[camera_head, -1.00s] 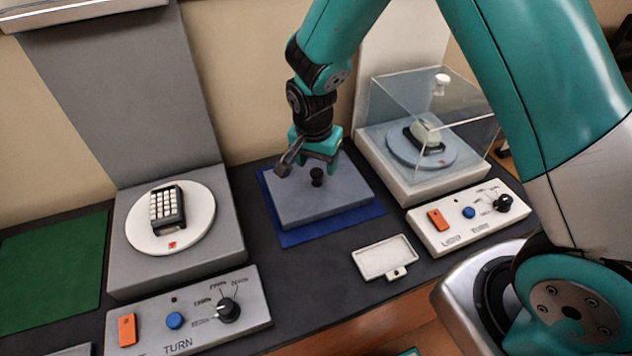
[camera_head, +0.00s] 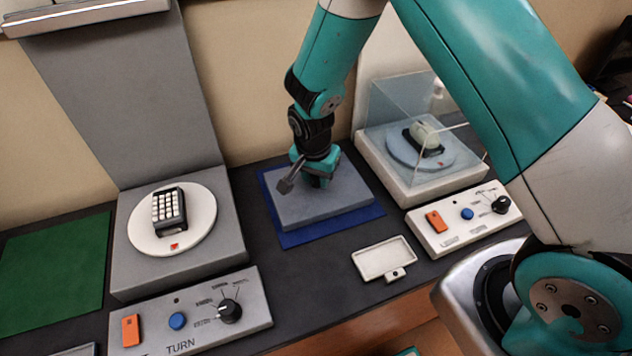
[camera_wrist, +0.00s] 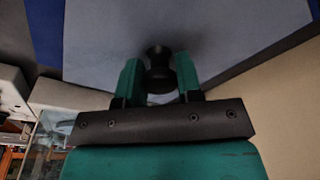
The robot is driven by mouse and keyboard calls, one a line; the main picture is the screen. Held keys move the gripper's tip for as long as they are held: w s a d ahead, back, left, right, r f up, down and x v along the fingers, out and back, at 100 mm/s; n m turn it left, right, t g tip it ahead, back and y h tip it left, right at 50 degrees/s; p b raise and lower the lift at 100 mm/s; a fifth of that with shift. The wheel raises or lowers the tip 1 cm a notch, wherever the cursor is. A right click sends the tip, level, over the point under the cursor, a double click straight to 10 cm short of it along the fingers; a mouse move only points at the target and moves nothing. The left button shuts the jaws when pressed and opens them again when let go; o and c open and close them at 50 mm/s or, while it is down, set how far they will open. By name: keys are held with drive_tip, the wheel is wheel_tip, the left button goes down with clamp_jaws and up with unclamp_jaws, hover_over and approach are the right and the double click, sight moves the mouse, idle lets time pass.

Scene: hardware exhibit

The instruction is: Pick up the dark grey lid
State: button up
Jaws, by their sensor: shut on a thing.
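The dark grey lid (camera_head: 345,201) lies flat on a blue mat (camera_head: 300,238) in the middle of the table. It also fills the upper part of the wrist view (camera_wrist: 110,35). My gripper (camera_head: 317,182) is down at the lid's middle, pointing downward. In the wrist view my gripper (camera_wrist: 159,75) has its two teal fingers on either side of the lid's black knob (camera_wrist: 158,55), shut on it. In the head view the knob is hidden behind the gripper. The lid appears to rest on the mat.
A clear case (camera_head: 395,100) on a white base stands right of the lid, near my arm. A grey display with a white turntable (camera_head: 145,235) stands left. Control panels (camera_head: 255,318) and a small white tray (camera_head: 384,261) lie in front. A green mat (camera_head: 50,265) is empty.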

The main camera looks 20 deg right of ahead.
drive_tip(key=shift+r, duration=0.1)
wheel_tip(320, 180, up, 20)
drive_tip(key=b, duration=0.1)
idle(0.4)
